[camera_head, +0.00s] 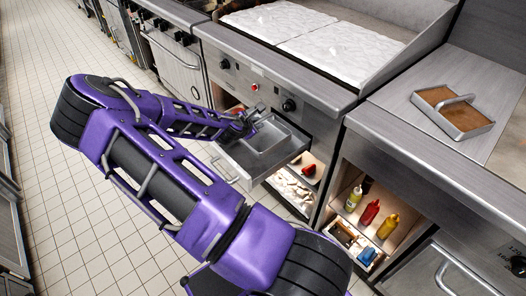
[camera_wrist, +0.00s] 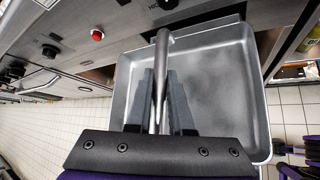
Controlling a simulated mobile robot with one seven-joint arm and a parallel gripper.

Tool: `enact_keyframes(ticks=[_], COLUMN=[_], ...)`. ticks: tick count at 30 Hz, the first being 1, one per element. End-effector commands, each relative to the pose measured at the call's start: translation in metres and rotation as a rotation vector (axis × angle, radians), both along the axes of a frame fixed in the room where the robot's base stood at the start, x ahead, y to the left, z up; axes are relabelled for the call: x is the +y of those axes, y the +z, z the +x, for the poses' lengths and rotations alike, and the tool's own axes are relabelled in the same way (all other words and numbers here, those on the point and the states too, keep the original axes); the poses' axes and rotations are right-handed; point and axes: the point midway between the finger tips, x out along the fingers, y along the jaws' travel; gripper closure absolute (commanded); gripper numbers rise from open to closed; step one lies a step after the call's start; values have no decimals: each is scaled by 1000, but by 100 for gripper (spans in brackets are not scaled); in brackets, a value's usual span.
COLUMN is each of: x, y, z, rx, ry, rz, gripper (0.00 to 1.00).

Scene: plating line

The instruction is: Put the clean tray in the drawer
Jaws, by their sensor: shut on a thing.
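The clean tray (camera_wrist: 215,85) is an empty grey metal pan with a bar handle (camera_wrist: 161,65) across it. My gripper (camera_wrist: 160,100) is shut on that handle, with a dark finger on each side of the bar. In the head view, my gripper (camera_head: 243,121) is at the tray (camera_head: 270,137), beneath the griddle front. The drawer (camera_head: 237,163) is pulled out there, with its front facing the aisle. The tray is at or just above the drawer; I cannot tell whether it rests on the drawer floor. My arm hides part of the drawer.
A second tray (camera_head: 466,130) with brown residue sits on the right counter (camera_head: 417,133). Below are a shelf with yellow (camera_head: 388,227) and red (camera_head: 369,213) bottles and a red item (camera_head: 309,169). The griddle control panel (camera_head: 262,83) overhangs the drawer. The tiled floor (camera_head: 50,200) is clear.

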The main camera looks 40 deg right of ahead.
Motion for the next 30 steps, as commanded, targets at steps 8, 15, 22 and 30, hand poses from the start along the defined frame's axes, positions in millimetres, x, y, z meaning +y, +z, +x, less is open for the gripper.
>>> enact_keyframes(ticks=[8, 15, 22, 30], x=[-2, -2, -2, -2], y=[-52, -71, -99, -100], z=[-2, -1, -1, -1], rx=[1, 0, 0, -1], ry=[-5, -5, -4, -5], rz=[0, 0, -1, -1], gripper=[100, 100, 100, 100])
